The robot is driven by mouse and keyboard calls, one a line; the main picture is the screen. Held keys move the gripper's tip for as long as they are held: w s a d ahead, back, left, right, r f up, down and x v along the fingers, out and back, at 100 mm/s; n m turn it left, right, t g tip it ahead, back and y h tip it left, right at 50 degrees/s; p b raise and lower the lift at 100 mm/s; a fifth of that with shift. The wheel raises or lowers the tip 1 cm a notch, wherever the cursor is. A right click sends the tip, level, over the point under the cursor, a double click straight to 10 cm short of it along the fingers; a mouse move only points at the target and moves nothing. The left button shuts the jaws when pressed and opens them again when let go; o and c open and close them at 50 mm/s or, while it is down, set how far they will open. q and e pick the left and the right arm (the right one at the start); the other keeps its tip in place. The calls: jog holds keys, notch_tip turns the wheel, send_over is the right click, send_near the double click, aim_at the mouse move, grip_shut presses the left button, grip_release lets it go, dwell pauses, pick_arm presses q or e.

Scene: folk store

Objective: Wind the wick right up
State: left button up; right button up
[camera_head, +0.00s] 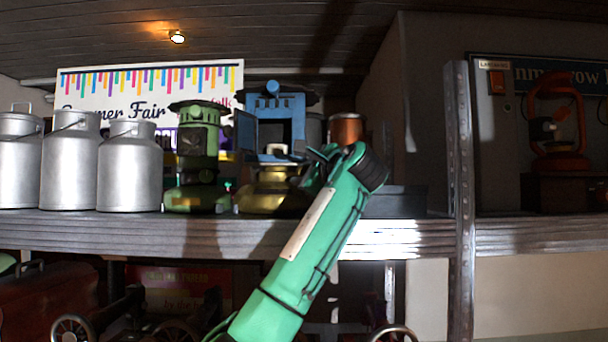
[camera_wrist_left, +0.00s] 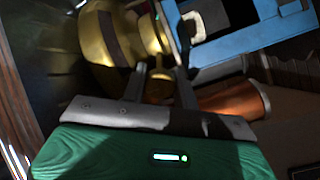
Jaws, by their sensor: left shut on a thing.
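A lamp with a blue housing (camera_head: 283,108) and a round brass base (camera_head: 258,200) stands on the shelf, its blue door swung open to the left. In the left wrist view its brass base (camera_wrist_left: 118,40) is at the upper left and its blue frame (camera_wrist_left: 240,42) at the upper right. My left gripper (camera_head: 311,170) reaches up to the right side of the brass base. In the wrist view the gripper (camera_wrist_left: 163,88) is shut on a small brass wick knob (camera_wrist_left: 159,88) between its two fingers. The wick itself cannot be made out. My right gripper is not in view.
A green lamp (camera_head: 196,140) stands close on the left, with several metal milk cans (camera_head: 130,170) beyond it. A copper container (camera_head: 346,128) stands behind right, also in the wrist view (camera_wrist_left: 235,100). A metal post (camera_head: 460,200) rises at the right. The shelf edge (camera_head: 130,232) runs in front.

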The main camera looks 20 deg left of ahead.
pick_arm(q)
jog(key=o, duration=1)
jog(key=shift+w+a, duration=0.1)
jog(key=shift+c, duration=0.2)
jog(key=shift+s+d+f+b, duration=0.1)
jog(key=shift+s+d+b, duration=0.15)
jog(key=shift+d+b, duration=0.05)
jog(key=b+v, duration=0.5)
jog(key=v, duration=0.8)
